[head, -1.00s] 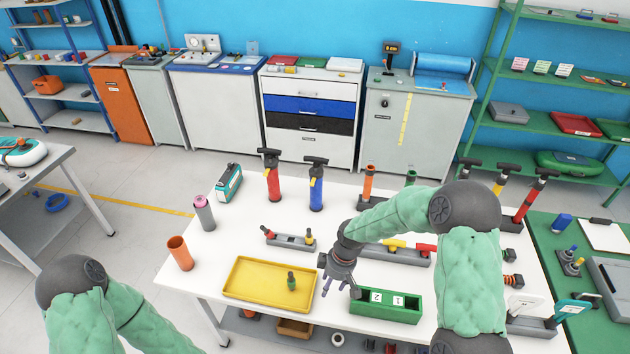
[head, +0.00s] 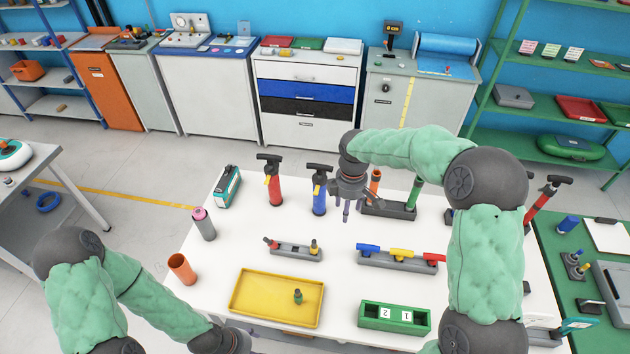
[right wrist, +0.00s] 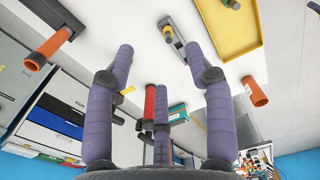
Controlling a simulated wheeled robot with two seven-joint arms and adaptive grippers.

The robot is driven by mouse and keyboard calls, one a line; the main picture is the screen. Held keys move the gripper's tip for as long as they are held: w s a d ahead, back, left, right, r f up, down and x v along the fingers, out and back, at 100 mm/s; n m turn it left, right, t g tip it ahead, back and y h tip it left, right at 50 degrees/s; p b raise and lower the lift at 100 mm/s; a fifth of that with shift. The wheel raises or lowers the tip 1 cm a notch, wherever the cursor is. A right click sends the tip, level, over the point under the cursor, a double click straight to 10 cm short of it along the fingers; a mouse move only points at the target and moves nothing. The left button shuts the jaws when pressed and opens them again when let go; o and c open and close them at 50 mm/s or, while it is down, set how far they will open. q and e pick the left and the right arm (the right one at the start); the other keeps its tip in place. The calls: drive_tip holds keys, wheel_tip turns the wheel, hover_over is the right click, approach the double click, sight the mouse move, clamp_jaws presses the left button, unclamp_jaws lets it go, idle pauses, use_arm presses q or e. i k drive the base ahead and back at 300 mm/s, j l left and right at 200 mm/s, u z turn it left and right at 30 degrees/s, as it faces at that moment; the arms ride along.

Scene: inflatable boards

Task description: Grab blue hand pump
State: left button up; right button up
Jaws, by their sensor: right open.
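The blue hand pump (head: 319,198) stands upright on the white table, with a black T-handle and a yellow part near its top. My right gripper (head: 348,210) is open and empty, fingers pointing down, just right of the blue pump in the head view. In the right wrist view my right gripper (right wrist: 157,62) has its purple fingers spread, and I cannot clearly make out the blue pump there. A red hand pump (head: 274,187) stands left of the blue one; its red body also shows in the right wrist view (right wrist: 150,102). My left gripper's fingers are out of view.
An orange tube (head: 375,182) and a green tube (head: 414,192) stand in a grey holder (head: 388,209) right of my right gripper. In front are a grey rack (head: 296,251), a yellow tray (head: 240,295) and a green box (head: 395,324). A teal box (head: 227,187) stands at left.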

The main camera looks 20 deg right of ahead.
sight(319, 202)
drive_tip(key=i, duration=0.95)
